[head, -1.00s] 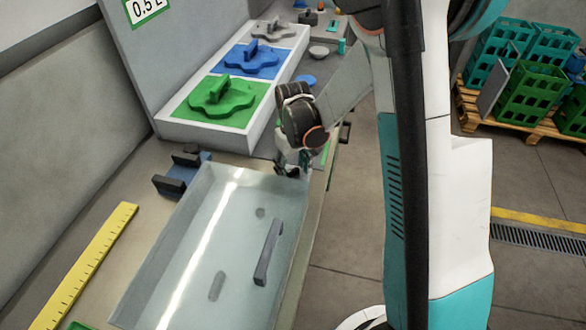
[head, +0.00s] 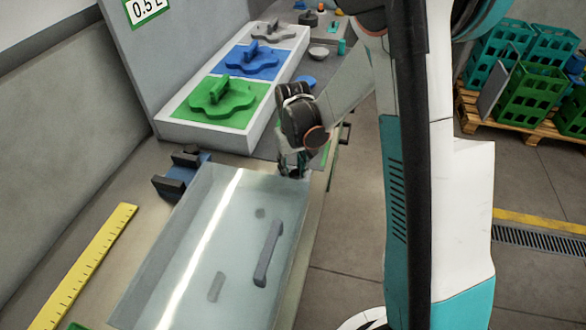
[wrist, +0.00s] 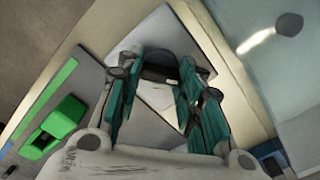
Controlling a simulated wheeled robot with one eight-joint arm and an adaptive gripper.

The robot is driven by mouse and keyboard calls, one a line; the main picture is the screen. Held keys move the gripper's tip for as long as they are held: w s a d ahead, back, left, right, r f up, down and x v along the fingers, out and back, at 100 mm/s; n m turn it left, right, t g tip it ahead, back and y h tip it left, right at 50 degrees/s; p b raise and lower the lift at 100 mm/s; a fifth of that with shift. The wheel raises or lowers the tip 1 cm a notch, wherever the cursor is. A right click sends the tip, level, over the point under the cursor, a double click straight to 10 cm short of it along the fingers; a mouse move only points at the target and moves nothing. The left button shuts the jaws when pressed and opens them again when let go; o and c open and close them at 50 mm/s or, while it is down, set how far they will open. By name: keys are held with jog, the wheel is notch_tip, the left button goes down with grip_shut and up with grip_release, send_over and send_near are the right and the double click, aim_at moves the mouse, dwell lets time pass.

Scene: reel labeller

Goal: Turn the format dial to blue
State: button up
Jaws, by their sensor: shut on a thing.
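My gripper (head: 293,166) points down at the bench beside the far right corner of the clear tray. In the wrist view its teal fingers (wrist: 162,95) are closed around a dark grey knob-like piece, the format dial (wrist: 159,66). A pale plate with angled edges shows around and beneath it. In the head view the dial is hidden behind my gripper and wrist. Which colour the dial points to cannot be told.
The clear tray (head: 135,290) with a grey handle (head: 268,252) lies in front. A blue clamp-like part (head: 181,178) with dark jaws is left of my gripper. Beyond stands a white rack (head: 180,128) with green, blue and grey plates. A yellow ruler (head: 85,265) lies at left.

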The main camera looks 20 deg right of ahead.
aim_at(293, 170)
jog(key=m+b, duration=0.1)
jog(key=m, duration=0.6)
dwell(0.6)
jog(key=o, duration=1.1)
notch_tip(293, 170, up, 12)
dwell(0.3)
